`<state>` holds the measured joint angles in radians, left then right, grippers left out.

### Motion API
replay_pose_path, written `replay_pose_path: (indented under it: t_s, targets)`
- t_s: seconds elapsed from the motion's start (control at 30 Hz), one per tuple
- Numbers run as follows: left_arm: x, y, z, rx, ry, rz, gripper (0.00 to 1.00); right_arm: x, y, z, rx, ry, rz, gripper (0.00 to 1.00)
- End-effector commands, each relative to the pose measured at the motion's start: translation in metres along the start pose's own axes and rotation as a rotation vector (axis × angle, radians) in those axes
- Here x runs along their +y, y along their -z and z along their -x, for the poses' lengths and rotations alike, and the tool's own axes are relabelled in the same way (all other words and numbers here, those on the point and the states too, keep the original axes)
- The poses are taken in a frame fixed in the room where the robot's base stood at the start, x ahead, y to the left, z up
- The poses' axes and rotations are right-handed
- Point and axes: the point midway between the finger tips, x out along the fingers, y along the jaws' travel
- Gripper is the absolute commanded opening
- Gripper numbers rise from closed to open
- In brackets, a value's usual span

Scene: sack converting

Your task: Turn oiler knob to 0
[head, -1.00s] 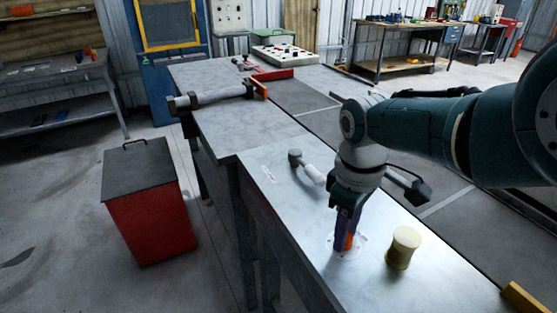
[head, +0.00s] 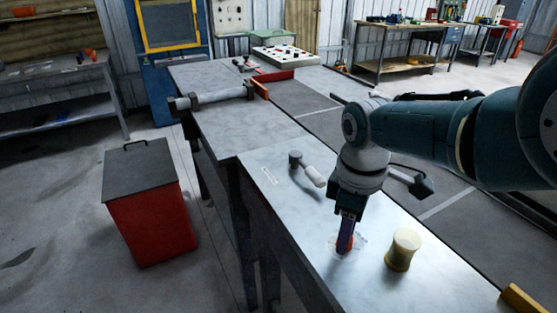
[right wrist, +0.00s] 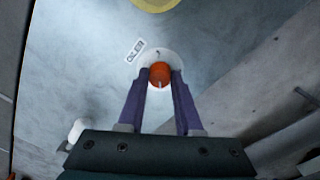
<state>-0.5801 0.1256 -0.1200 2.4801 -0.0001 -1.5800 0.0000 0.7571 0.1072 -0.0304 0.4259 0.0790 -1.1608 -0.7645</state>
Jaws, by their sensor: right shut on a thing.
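The orange oiler knob (head: 344,243) stands on a round white dial plate (head: 361,241) on the metal bench top. My right gripper (head: 346,236) points down from above with its purple fingers shut on the knob. In the right wrist view the knob (right wrist: 159,72) sits between the two fingertips, with a pale pointer mark on its side nearest the gripper. The "OILER" label (right wrist: 135,50) lies beside the dial plate. A short mark shows on the plate's far side; no numbers are readable. My left gripper is out of view.
A pale yellow spool (head: 403,250) stands just right of the knob. A grey-headed tool with a white handle (head: 308,170) lies behind it on the bench. A red bin with a dark lid (head: 150,215) stands on the floor at left. The bench left of the knob is clear.

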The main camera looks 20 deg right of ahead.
Motion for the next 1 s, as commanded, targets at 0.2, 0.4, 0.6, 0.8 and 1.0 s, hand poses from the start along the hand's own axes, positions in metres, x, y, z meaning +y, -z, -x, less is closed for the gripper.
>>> replay_pose_path:
  t_s: [0.2, 0.4, 0.6, 0.8, 1.0]
  targets:
    - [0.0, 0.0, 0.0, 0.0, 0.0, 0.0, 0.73, 0.0, 0.0, 0.0, 0.0, 0.0, 0.001, 0.56]
    - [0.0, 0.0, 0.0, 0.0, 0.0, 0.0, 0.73, 0.0, 0.0, 0.0, 0.0, 0.0, 0.0, 0.64]
    - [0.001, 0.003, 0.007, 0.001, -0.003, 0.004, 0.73, 0.0, 0.0, 0.008, 0.0, 0.0, 0.0, 0.64]
    - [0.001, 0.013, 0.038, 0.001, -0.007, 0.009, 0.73, 0.001, 0.0, 0.043, 0.001, -0.002, 0.0, 0.64]
    - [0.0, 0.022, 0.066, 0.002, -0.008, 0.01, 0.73, 0.001, 0.0, 0.082, 0.0, -0.002, 0.0, 0.64]
